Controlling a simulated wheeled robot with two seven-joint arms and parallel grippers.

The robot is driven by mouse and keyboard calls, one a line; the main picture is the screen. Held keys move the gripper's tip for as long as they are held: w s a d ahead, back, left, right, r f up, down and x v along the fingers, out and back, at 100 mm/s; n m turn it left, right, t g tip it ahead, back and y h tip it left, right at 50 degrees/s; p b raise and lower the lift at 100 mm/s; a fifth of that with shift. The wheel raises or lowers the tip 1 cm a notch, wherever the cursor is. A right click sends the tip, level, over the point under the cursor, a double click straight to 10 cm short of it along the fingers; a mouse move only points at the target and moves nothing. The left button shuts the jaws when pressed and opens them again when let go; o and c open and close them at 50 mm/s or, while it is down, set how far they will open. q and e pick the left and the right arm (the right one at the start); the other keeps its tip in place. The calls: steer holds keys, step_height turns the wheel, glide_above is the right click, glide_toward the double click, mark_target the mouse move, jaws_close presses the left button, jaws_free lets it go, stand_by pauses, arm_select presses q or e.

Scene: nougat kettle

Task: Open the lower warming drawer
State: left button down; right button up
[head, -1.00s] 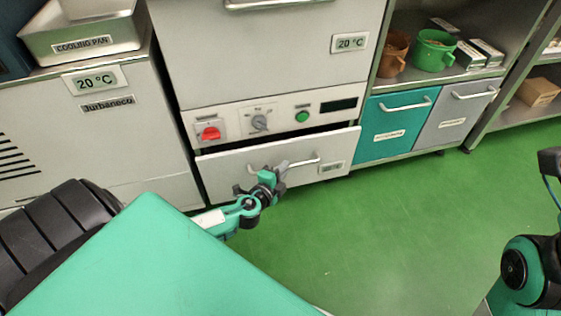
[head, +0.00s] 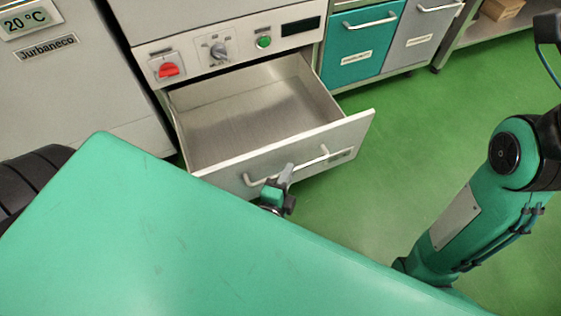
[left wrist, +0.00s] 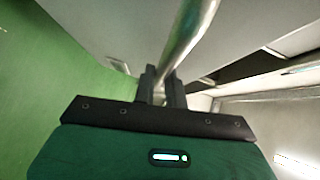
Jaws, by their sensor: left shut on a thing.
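The lower warming drawer (head: 235,158) is pulled well out of its cabinet in the head view, and its bare metal inside shows empty. Its bar handle (head: 311,161) runs across the outer face of the front. My left gripper (head: 284,177) is at the left part of this handle. In the left wrist view its two fingers (left wrist: 161,88) are shut on the handle bar (left wrist: 187,35). My green body hides most of the left arm. My right arm shows at the right of the head view, but its gripper is out of sight.
Above the drawer is a control panel (head: 228,50) with a red switch (head: 168,70), a dial and a green button. To the right are closed teal (head: 362,42) and grey (head: 418,38) drawers. Green floor (head: 400,150) lies clear right of the open drawer.

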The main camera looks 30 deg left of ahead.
arm_select(q)
steer(key=shift+s+d, duration=0.3)
steer(key=shift+d, duration=0.05)
steer(key=c, duration=1.5)
jaws_free()
steer(key=shift+o, duration=0.2)
